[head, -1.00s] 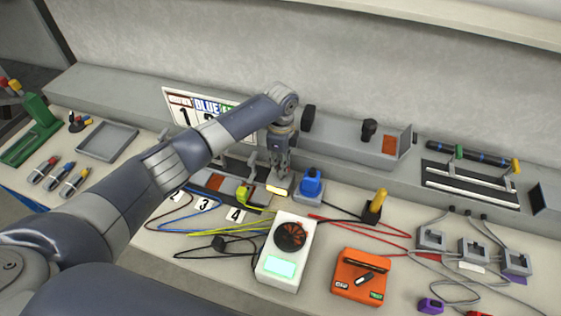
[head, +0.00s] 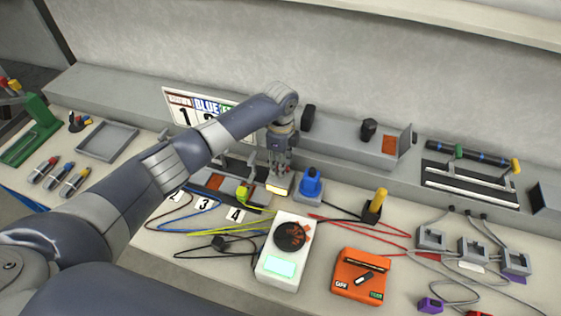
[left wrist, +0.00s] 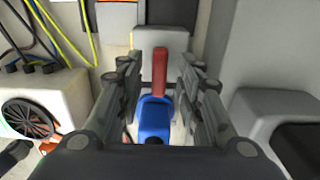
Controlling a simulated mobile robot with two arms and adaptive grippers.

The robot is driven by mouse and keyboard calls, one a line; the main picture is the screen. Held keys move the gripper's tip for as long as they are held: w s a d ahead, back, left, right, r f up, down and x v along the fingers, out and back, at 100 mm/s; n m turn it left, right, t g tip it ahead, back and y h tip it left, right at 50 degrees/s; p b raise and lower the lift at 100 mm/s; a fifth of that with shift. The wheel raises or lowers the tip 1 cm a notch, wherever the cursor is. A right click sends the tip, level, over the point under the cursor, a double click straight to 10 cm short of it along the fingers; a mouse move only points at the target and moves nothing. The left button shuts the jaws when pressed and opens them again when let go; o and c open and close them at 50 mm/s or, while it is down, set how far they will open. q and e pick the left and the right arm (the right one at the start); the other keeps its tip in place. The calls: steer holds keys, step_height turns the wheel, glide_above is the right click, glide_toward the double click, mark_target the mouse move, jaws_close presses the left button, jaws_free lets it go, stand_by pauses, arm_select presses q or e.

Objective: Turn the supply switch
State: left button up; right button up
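A red lever (left wrist: 160,72) stands out in the left wrist view, on or over a cream block (left wrist: 150,38); I take it for the supply switch. In the head view my left gripper hides the lever, and a lit yellowish label (head: 276,188) shows just below the fingers. My left gripper (head: 279,174) points down there. Its two fingers (left wrist: 160,85) are apart, one on each side of the lever, with visible gaps. A blue plug-like part (left wrist: 154,118) shows nearer the camera; it stands right of the gripper in the head view (head: 311,182). My right gripper is not in view.
Coloured cables (head: 215,235) lie at the front left. A grey ledge (head: 345,140) runs behind. A black holder with a yellow handle (head: 375,207) is to the right.

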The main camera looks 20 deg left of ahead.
arm_select(q)
step_height(320, 180, up, 12)
stand_by(0.6)
steer(key=shift+a, duration=0.1)
